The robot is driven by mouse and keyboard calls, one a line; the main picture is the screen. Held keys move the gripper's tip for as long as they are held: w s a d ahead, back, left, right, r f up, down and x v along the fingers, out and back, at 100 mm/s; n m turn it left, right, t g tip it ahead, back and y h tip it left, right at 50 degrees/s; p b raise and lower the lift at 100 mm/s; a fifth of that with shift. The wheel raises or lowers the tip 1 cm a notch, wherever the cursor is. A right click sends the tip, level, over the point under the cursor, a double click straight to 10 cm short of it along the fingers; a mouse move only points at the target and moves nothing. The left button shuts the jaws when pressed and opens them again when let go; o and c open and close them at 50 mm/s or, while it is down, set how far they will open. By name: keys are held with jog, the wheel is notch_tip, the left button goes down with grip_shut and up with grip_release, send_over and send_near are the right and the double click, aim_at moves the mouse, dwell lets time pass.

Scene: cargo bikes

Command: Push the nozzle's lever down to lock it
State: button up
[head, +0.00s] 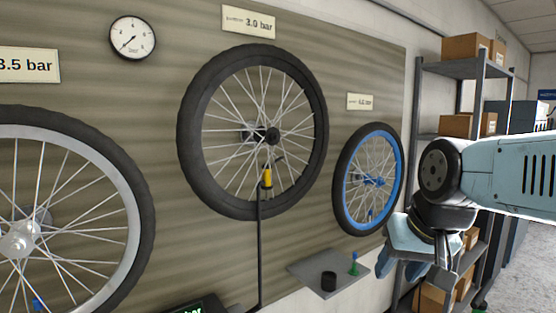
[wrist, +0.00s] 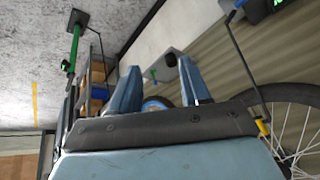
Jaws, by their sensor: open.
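The yellow nozzle (head: 267,178) sits upright on the lower inner rim of the middle black wheel (head: 187,130), below its hub. A black hose (head: 260,245) runs straight down from it. A small dark piece, which looks like the lever (head: 279,158), slants up and out above the nozzle. The nozzle also shows in the wrist view (wrist: 262,128), low on the right. My gripper (head: 398,268) is open and empty, well to the right of the nozzle and lower. Its two fingers (wrist: 161,82) stand apart in the wrist view with nothing between them.
A small grey shelf (head: 312,280) with a black cup (head: 328,281) and a green item (head: 354,264) juts out below the wheels. A blue-rimmed wheel (head: 400,165) hangs between nozzle and my arm. A rack with boxes (head: 466,47) stands at right.

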jog(key=w+a+m+g+y, duration=0.1)
jog(key=w+a+m+y, duration=0.3)
jog(key=a+m, duration=0.15)
jog(key=m+t+y, duration=0.7)
jog(key=m+y, duration=0.2)
jog(key=m, duration=1)
send_near(279, 158)
jog(key=x, duration=1)
jog(key=shift+w+f, duration=0.15)
jog(key=shift+w, duration=0.5)
grip_shut()
